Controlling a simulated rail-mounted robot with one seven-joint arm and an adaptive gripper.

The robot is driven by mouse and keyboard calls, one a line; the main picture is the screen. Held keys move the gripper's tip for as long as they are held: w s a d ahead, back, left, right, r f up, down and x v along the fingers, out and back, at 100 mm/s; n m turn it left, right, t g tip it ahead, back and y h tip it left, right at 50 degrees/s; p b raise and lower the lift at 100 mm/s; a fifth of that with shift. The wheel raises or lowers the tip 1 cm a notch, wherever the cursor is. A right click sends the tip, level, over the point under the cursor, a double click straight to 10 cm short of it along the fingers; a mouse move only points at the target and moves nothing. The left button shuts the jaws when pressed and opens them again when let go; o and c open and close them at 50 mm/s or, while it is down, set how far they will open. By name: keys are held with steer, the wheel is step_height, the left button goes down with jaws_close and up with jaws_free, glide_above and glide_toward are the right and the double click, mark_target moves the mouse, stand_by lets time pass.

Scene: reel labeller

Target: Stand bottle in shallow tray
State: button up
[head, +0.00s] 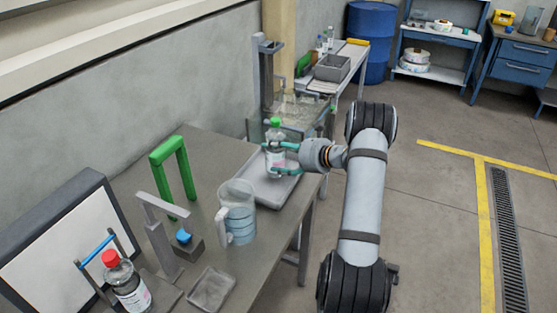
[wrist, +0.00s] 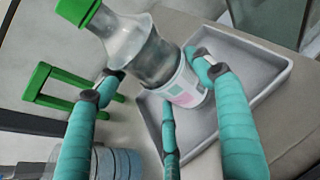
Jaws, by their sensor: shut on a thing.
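A clear bottle with a green cap and a pale label (head: 275,158) is held upright over the grey shallow tray (head: 285,191) on the bench. My gripper (head: 279,157) is shut on it, its teal fingers around the body. In the wrist view the bottle (wrist: 150,55) appears slanted, with its base over the inside of the tray (wrist: 268,88). The fingers (wrist: 165,75) close around its lower body and hide part of the label. I cannot tell whether the base touches the tray floor.
A clear jug (head: 238,213) stands close to the tray's front left. A green arch (head: 172,165), a grey stand (head: 160,235) and a red-capped bottle (head: 127,285) are further left. A small grey dish (head: 212,290) lies near the bench edge. A transparent-walled machine (head: 300,110) stands behind the tray.

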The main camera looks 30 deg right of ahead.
mark_target(281, 162)
steer(key=shift+f, duration=1.4)
steer(key=shift+d+f, duration=0.1)
steer(key=shift+f, duration=0.05)
steer(key=o, duration=1.4)
steer(key=shift+f, duration=0.15)
steer(key=shift+c, duration=0.2)
steer(key=o, duration=0.5)
